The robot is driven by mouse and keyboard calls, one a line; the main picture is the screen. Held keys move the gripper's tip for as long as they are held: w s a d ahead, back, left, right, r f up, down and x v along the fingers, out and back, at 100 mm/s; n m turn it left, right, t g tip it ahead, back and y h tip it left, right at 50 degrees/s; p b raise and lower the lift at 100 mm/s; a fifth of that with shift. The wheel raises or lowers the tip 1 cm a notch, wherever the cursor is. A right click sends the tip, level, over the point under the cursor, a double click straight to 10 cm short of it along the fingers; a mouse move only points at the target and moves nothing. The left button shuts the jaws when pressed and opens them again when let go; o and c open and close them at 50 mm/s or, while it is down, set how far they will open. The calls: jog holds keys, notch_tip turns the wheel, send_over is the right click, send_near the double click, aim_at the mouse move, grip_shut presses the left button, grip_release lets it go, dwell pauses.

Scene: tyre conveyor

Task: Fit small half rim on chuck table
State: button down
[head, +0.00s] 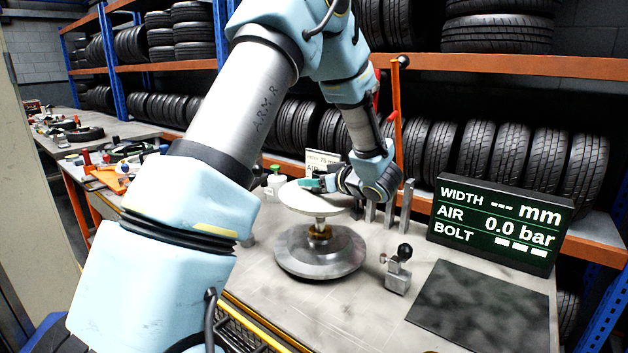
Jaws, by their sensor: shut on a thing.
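The chuck table (345,262) is a round grey metal disc on the workbench, with a brass-coloured hub and a short post at its middle. A pale, shallow dish-like disc, which looks like the small half rim (302,204), is level above the post. I cannot tell whether it touches the post. My gripper (322,184) comes in from the right at the upper side of the half rim and is shut on it. The fingertips are small, and the far side of the rim is partly hidden by the gripper.
A display (498,224) reading WIDTH, AIR and BOLT stands at the right. A small clamp with a black knob (404,252) and a dark mat (478,308) lie right of the chuck table. Metal posts (406,206) stand behind it. Tyre racks line the back.

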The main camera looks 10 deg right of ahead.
jog(key=shift+f+b, duration=2.3)
jog(key=shift+f, duration=1.75)
jog(key=shift+c, duration=0.8)
grip_release()
jog(key=shift+f, duration=0.15)
jog(key=shift+s, duration=0.1)
jog(key=b+v, duration=0.2)
jog(key=v, duration=0.8)
jog(key=shift+s+d+b, duration=0.15)
jog(key=shift+s+b, duration=0.1)
jog(key=shift+b, duration=0.15)
